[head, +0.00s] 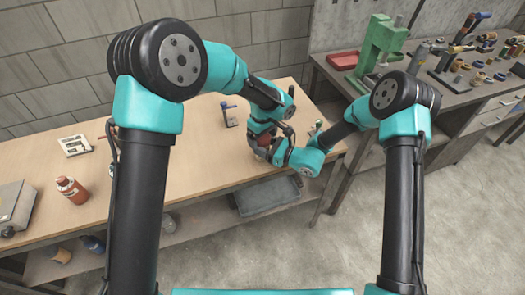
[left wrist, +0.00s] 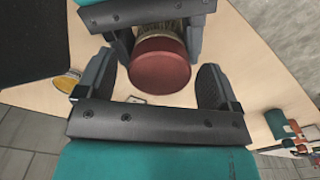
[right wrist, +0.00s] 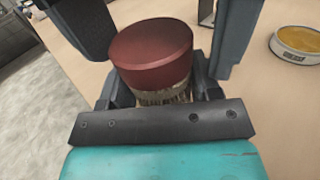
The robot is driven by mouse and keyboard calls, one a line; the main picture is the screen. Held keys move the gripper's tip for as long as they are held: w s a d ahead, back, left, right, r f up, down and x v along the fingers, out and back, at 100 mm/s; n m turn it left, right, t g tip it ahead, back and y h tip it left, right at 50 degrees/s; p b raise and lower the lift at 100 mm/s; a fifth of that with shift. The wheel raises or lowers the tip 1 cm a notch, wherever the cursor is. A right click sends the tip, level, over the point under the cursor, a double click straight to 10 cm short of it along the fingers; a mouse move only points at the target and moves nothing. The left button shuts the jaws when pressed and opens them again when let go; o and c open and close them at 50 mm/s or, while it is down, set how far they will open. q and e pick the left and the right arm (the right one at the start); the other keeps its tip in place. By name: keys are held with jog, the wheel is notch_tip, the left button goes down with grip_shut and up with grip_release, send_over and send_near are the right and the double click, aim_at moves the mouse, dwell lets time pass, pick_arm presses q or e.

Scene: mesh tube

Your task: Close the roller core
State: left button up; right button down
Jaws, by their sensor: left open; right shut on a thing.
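The roller core is a pale mesh tube (right wrist: 165,95) with a dark red round cap (right wrist: 150,45) at one end. The mesh (left wrist: 155,32) and cap (left wrist: 162,66) also show in the left wrist view; how tightly the cap sits is unclear. My right gripper (right wrist: 162,88) is shut on the mesh tube just below the cap. My left gripper (left wrist: 152,82) is open, its fingers on either side of the cap with visible gaps. In the head view both grippers meet over the bench's right part, and my arms hide most of the core.
A round tin with yellow content (right wrist: 300,42) stands on the wooden bench (head: 205,170) near the grippers. A blue-handled tool (head: 229,115) stands behind them. A red bottle (head: 72,190) and a white device (head: 75,145) are far left. The bench middle is clear.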

pick_arm(q)
jog(key=shift+r, duration=2.25)
jog(key=shift+c, duration=0.4)
notch_tip(320, 180, up, 4)
jog(key=shift+f, duration=0.25)
jog(key=shift+f, duration=0.15)
jog(key=shift+f, duration=3.9)
jog(key=shift+c, duration=0.3)
